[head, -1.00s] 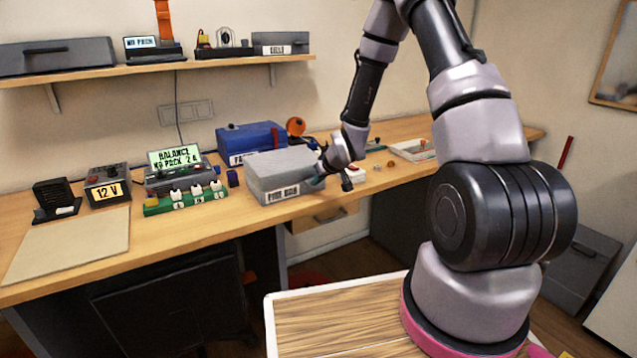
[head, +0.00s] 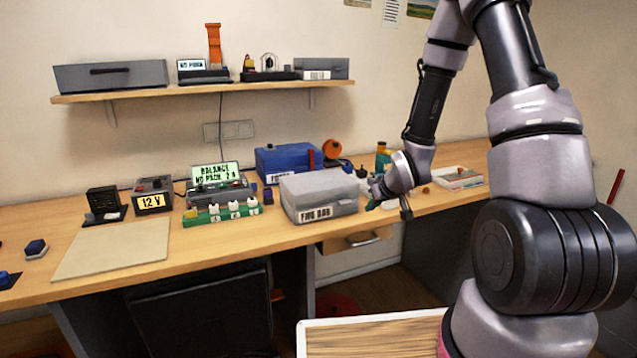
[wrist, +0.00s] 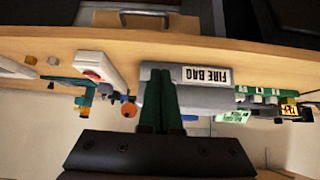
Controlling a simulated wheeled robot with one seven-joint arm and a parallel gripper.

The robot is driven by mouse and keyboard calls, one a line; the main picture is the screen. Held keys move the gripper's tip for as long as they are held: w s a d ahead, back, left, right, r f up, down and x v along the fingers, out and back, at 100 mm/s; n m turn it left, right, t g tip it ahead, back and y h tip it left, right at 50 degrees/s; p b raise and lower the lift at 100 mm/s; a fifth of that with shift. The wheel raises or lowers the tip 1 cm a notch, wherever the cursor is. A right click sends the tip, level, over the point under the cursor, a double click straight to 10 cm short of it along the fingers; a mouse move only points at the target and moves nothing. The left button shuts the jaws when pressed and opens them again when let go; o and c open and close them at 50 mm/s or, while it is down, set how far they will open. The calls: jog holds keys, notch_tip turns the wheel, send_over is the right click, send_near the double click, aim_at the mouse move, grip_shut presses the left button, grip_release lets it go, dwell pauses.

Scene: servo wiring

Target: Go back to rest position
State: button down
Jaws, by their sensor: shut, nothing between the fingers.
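My gripper (head: 388,197) is at the right of the grey fire bag box (head: 318,200), above the front part of the workbench. Its fingers are shut and hold nothing. In the wrist view, the picture is upside down; the two green fingers (wrist: 160,115) lie together in front of the fire bag box (wrist: 205,98). I cannot tell from the head view whether the gripper touches the box.
The workbench holds a blue box (head: 283,160), a balance charger (head: 215,180), a green board (head: 222,214), a 12 V supply (head: 153,200) and a beige mat (head: 110,250). A white tray (head: 457,178) stands at right. A shelf (head: 210,90) hangs above.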

jog(key=s+d+r+m+h, duration=0.15)
jog(key=s+r, duration=0.25)
jog(key=r, duration=0.7)
jog(key=s+d+r+m, duration=0.3)
jog(key=s+r, duration=0.1)
jog(key=r, duration=0.7)
jog(key=s+a+r+m+y, duration=0.1)
jog(key=s+r, duration=0.4)
jog(key=s, duration=0.3)
jog(key=s+a+r+m+g, duration=0.1)
jog(key=s+r+m, duration=0.1)
jog(key=s+r, duration=0.4)
jog(key=s, duration=0.3)
jog(key=shift+s+a+r+y, duration=0.15)
jog(key=shift+r+y, duration=0.05)
jog(key=shift+y, duration=0.15)
jog(key=shift+a, duration=0.1)
